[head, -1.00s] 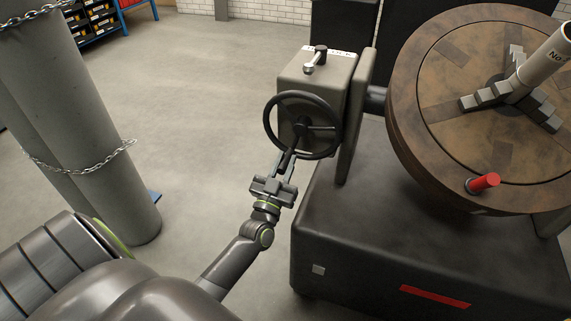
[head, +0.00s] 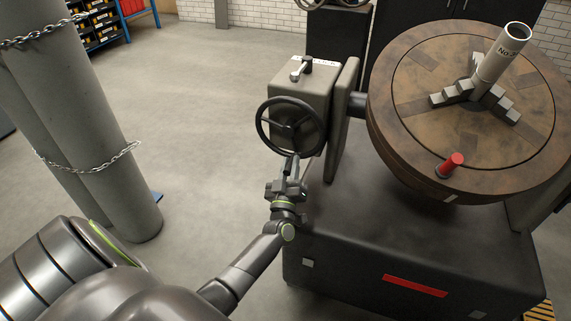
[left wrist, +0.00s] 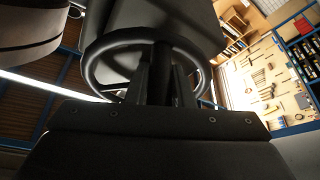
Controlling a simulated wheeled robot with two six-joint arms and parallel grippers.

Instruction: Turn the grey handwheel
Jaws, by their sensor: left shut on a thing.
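The handwheel (head: 262,111) is a dark ring with spokes on the front of a grey gearbox (head: 296,86). My left gripper (head: 292,168) is at the bottom of the wheel, below its hub, shut on the wheel's dark handle. In the left wrist view the handle (left wrist: 163,68) stands between the two fingers of the left gripper (left wrist: 164,88), with the wheel rim (left wrist: 92,72) behind. The gearbox joins a large round brown table (head: 420,130), which is tilted and carries a grey tube (head: 497,62) in stepped jaws. My right gripper is not in view.
A black base (head: 400,240) with a red label stands under the table, right of my left arm. A red knob (head: 452,163) projects from the table. Grey cylinders (head: 110,190) with a chain stand at left. Open floor (head: 200,100) lies between them and the gearbox.

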